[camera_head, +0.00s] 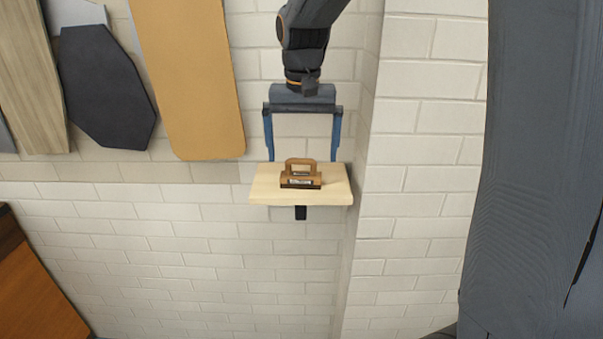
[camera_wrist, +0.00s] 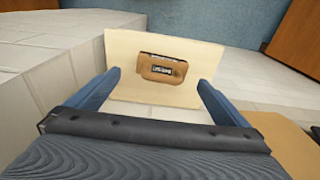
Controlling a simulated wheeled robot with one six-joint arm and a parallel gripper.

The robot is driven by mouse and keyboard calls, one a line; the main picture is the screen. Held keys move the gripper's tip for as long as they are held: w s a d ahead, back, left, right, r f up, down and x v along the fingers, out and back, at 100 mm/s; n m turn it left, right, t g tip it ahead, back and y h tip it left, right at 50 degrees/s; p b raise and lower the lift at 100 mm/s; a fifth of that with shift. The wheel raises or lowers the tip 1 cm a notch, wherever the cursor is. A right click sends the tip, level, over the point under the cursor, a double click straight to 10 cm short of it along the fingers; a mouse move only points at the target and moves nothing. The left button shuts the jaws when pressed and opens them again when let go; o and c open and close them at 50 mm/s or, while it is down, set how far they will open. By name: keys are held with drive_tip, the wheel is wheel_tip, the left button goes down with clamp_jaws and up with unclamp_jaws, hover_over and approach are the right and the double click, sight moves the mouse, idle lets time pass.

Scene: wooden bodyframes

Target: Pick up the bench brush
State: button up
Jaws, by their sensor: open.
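The bench brush (camera_head: 301,180) is a small brown block with a raised loop handle and a dark label. It sits upright on a pale wooden shelf (camera_head: 337,190) on the brick wall. My gripper (camera_head: 303,158) has its two blue fingers spread wide, just above and behind the brush, pointing down toward the shelf. In the wrist view the brush (camera_wrist: 162,68) lies beyond and between the fingertips of my gripper (camera_wrist: 160,85), with nothing held. The brush bristles cannot be made out.
A dark bracket (camera_head: 300,213) shows under the shelf. A wall corner stands close to the right of the shelf. Large boards, one tan (camera_head: 190,75) and one dark (camera_head: 103,85), hang at the upper left. A brown wooden piece (camera_head: 35,290) stands at the lower left.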

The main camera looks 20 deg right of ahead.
sight(301, 159)
drive_tip(key=f, duration=0.1)
drive_tip(key=f+p, duration=0.1)
drive_tip(key=f, duration=0.2)
drive_tip(key=shift+w+f+p, duration=0.4)
drive_tip(key=c, duration=1.2)
drive_tip(key=shift+o, duration=0.2)
drive_tip(key=shift+r, duration=0.15)
wheel_tip(301, 159, up, 10)
drive_tip(key=b, duration=0.2)
drive_tip(key=shift+b, duration=0.35)
drive_tip(key=o, duration=0.5)
drive_tip(key=c, duration=0.3)
drive_tip(key=shift+c, duration=0.2)
